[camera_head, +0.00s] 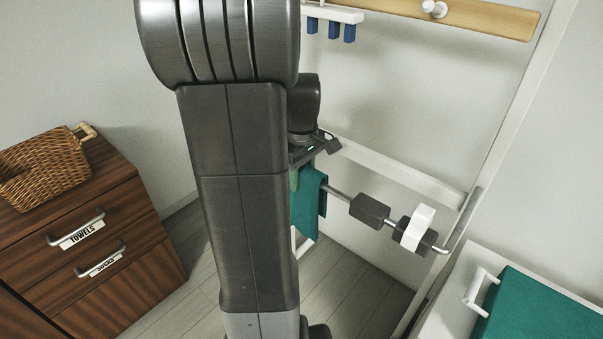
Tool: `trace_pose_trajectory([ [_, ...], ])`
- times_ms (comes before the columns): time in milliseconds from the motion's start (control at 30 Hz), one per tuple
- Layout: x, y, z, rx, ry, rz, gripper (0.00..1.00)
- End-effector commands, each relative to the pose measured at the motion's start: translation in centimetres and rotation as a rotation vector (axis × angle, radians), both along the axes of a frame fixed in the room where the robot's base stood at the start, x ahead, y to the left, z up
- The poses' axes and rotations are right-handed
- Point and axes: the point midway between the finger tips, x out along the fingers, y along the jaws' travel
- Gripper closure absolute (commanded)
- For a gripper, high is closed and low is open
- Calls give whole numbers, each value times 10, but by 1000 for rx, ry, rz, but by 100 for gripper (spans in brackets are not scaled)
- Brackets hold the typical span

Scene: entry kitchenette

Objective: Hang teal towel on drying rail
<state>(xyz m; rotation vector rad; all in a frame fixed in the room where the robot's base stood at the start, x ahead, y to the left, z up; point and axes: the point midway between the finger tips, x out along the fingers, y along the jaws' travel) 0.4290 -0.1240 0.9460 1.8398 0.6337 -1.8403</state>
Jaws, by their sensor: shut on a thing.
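The teal towel (309,203) hangs down beside my arm, which hides its left part. My gripper (308,158) is at the towel's top edge, shut on it; my arm partly hides the fingers. The drying rail (338,194) is a thin metal bar running from behind the towel to the lower right, ending at a bent wall bracket. The towel is right at the rail's left part and overlaps it in the picture. I cannot tell whether the towel is draped over the bar or only in front of it.
Two dark blocks (369,209) and a white clip (417,228) sit on the rail. A white cabinet with a teal top (535,308) stands at lower right. A wooden drawer unit (110,222) with a wicker basket (45,168) is at left. A peg board (470,17) is above.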

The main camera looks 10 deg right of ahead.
Motion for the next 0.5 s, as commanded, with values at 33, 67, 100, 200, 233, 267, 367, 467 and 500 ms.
trace_pose_trajectory([
  [33,0,0,-3,0,0,0,87],
  [67,0,0,-4,0,0,0,87],
  [100,0,0,-6,0,0,0,87],
  [200,0,0,-6,0,0,0,52],
  [233,0,0,-5,0,0,0,46],
  [267,0,0,-5,0,0,0,40],
  [367,0,0,-5,0,0,0,35],
  [467,0,0,-5,0,0,0,35],
  [500,0,0,-5,0,0,0,35],
])
